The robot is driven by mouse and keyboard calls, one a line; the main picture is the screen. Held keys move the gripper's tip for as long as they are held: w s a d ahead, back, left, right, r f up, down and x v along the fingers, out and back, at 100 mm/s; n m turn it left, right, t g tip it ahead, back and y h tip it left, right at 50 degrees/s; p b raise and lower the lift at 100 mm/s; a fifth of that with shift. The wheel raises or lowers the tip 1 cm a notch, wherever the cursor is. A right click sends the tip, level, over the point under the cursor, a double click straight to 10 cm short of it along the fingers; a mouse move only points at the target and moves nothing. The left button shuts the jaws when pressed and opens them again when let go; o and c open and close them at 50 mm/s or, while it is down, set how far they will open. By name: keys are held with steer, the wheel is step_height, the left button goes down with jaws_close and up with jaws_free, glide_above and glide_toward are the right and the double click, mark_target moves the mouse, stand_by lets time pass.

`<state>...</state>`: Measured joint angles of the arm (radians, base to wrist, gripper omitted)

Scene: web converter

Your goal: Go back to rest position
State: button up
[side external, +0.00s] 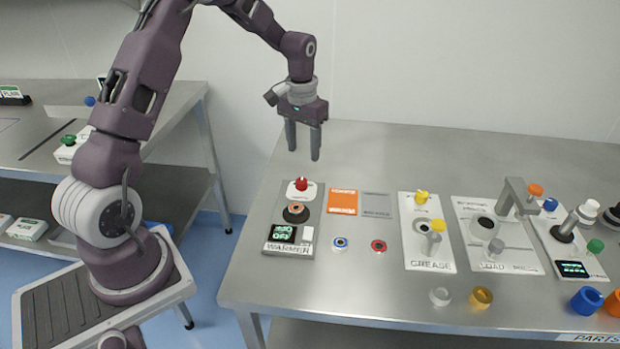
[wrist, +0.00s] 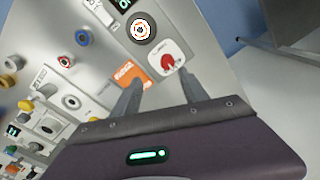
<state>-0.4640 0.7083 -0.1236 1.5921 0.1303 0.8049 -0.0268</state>
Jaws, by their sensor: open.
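My gripper (side external: 303,140) hangs in the air above the back left part of the metal bench, fingers pointing down. Its two fingers are apart with nothing between them, and it touches nothing on the bench. In the wrist view the fingers of my gripper (wrist: 163,90) reach toward the warmer's red button (wrist: 167,61), with a clear gap between them. In the side view the warmer (side external: 290,240) lies below my gripper, with its red button (side external: 301,183) at the back and a ring-shaped part on its round plate (side external: 296,212).
Right of the warmer are an orange pad (side external: 343,202), a grey pad (side external: 376,205), a blue ring (side external: 340,242) and a red ring (side external: 378,246). Farther right stand the grease station (side external: 428,250) and several other stations. The bench's back left surface is clear.

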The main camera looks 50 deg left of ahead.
steer(key=s+d+r+m+t, duration=0.1)
steer(key=s+d+r, duration=0.25)
steer(key=r, duration=0.25)
steer(key=s+d+r+t, duration=0.1)
steer(key=s+d+r, duration=0.25)
steer(key=r, duration=0.25)
steer(key=s+d+r+m+t, duration=0.1)
steer(key=s+d+r, duration=0.1)
steer(key=s, duration=0.5)
steer(key=s+d+r+t, duration=0.1)
steer(key=s+d+r, duration=0.1)
steer(key=s+d, duration=0.3)
steer(key=s+d+r+m+t, duration=0.1)
steer(key=s+d+r, duration=0.1)
steer(key=s, duration=0.7)
steer(key=shift+d+m, duration=0.3)
steer(key=shift+d, duration=0.4)
